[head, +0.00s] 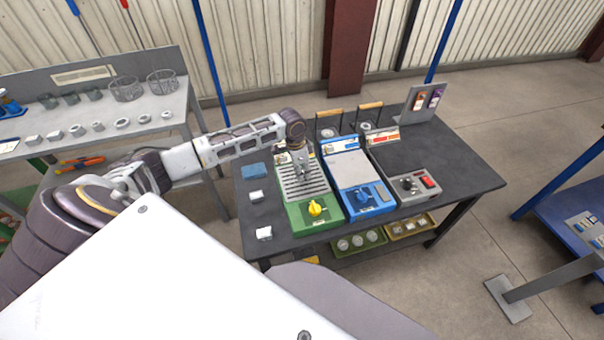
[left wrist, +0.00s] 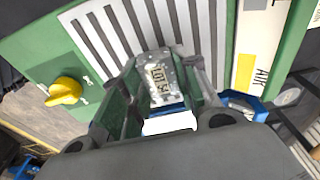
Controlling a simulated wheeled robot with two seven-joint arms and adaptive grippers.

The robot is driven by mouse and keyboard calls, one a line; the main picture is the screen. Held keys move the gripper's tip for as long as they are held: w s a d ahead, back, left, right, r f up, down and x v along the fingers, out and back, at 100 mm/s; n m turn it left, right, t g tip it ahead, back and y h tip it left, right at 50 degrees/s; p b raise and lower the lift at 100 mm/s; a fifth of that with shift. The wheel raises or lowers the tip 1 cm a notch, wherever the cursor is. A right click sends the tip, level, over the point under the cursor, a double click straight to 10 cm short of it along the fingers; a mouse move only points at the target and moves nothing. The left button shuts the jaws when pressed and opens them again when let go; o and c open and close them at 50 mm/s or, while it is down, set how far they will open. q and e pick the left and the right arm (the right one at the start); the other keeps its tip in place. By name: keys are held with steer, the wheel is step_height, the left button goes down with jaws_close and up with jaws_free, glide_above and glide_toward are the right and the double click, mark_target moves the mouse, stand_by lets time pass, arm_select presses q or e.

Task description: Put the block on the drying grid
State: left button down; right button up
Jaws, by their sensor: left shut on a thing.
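The drying grid (head: 291,189) is a slatted pale panel on a green unit with a yellow knob (head: 315,208), on the dark table. In the left wrist view its dark slots (left wrist: 97,35) fill the upper middle. My left gripper (head: 304,177) is over the grid, pointing down. It is shut on a small grey metallic block (left wrist: 161,76) with a "LOT 51" label, held between the fingers. The fingers hide the block's sides, and I cannot tell whether it touches the slats. My right gripper is not in view.
A blue unit (head: 352,170) stands right of the green one, then a grey box (head: 408,187) with a red switch. A blue pad (head: 255,170) and two white blocks (head: 256,196) (head: 264,233) lie left. A side bench (head: 150,110) holds wire baskets and small parts.

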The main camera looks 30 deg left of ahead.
arm_select(q)
steer(key=shift+f, duration=0.8)
steer(key=c, duration=1.1)
jaws_free()
steer(key=shift+c, duration=0.2)
steer(key=shift+o, duration=0.3)
steer(key=r, duration=0.7)
steer(key=s+a+r, duration=0.1)
steer(key=r, duration=0.2)
steer(key=shift+s+r, duration=0.1)
steer(key=shift+r, duration=0.2)
steer(key=shift+s+r+p, duration=0.1)
steer(key=shift+r+p, duration=0.2)
steer(key=shift+r, duration=0.4)
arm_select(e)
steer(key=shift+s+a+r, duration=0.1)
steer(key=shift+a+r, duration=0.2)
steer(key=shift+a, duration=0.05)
arm_select(q)
steer(key=shift+a, duration=0.1)
